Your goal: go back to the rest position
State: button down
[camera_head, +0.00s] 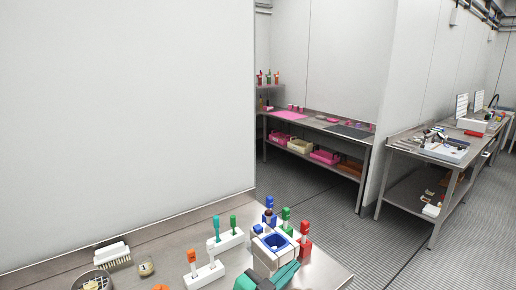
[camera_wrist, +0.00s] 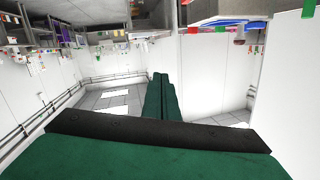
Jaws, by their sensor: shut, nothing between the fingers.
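My gripper shows at the bottom edge of the head view as a green and dark shape (camera_head: 268,279), partly cut off by the frame. In the wrist view its two green fingers (camera_wrist: 160,80) lie together, shut and empty. A light container with a blue-rimmed opening (camera_head: 274,242) appears just behind the gripper in the head view. The wrist view is turned over, with worktops along its top and lit panels low in the picture. No object touches the fingers there.
Near the gripper, a steel counter (camera_head: 178,249) carries white racks (camera_head: 203,276) with coloured-topped tools, a brush (camera_head: 112,253) and a small jar (camera_head: 146,267). A wall stands behind it. A far bench (camera_head: 294,117) and a right bench (camera_head: 413,149) border open grated floor (camera_head: 385,250).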

jog(key=s+a+f+n+t+y, duration=0.2)
jog(key=s+f+n+t+y, duration=0.2)
jog(key=s+f+n+y, duration=0.95)
jog(key=s+a+f+m+h, duration=0.1)
jog(key=s+a+f, duration=0.2)
jog(key=s, duration=1)
jog(key=s+a+f+m+g+h, duration=0.1)
jog(key=s+f, duration=0.5)
jog(key=s, duration=0.8)
jog(key=shift+s+a+m+h, duration=0.25)
jog(key=shift+a+m+h, duration=0.2)
jog(key=shift+a, duration=0.7)
